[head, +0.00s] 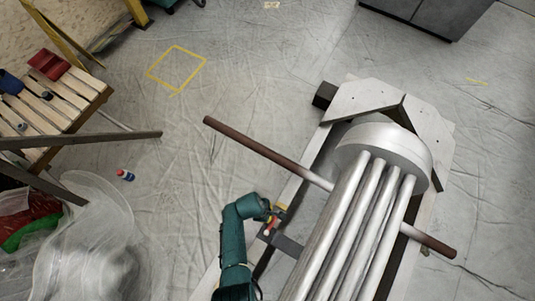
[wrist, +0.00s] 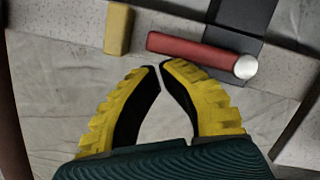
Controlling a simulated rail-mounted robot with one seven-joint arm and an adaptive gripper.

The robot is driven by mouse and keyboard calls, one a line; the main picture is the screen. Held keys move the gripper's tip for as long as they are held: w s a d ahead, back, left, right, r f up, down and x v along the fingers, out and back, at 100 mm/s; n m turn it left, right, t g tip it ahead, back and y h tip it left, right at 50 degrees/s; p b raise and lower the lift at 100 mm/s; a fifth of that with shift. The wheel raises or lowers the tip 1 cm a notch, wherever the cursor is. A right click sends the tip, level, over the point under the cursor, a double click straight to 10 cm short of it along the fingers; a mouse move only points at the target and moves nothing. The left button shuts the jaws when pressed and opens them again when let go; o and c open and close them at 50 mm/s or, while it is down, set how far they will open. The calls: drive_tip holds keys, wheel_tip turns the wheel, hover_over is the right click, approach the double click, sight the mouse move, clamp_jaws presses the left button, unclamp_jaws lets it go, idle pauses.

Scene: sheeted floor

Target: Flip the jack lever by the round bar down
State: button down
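The jack lever (wrist: 195,47) is a red bar with a silver round end, lying across a pale beam at the top of the wrist view. In the head view the lever (head: 269,229) is small and partly hidden by my gripper. My gripper (wrist: 160,66) has yellow fingers with black pads; the tips meet with nothing between them. The tips are just short of the lever in the picture, to the left of its silver end; I see no clear contact. In the head view my gripper (head: 275,210) is over the frame's left beam. The brown round bar (head: 255,145) crosses the frame farther up.
A yellow block (wrist: 118,29) sits left of the lever, and a dark strip (wrist: 240,15) runs behind it. A large silver tube bundle (head: 385,147) lies in the pale frame on the right. A wooden bench (head: 55,105) stands left.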

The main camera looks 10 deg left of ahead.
drive_tip(key=w+a+r+p, duration=0.2)
drive_tip(key=a+r+p, duration=0.3)
drive_tip(key=r, duration=0.4)
drive_tip(key=shift+a+r, duration=0.35)
drive_tip(key=shift+a, duration=0.2)
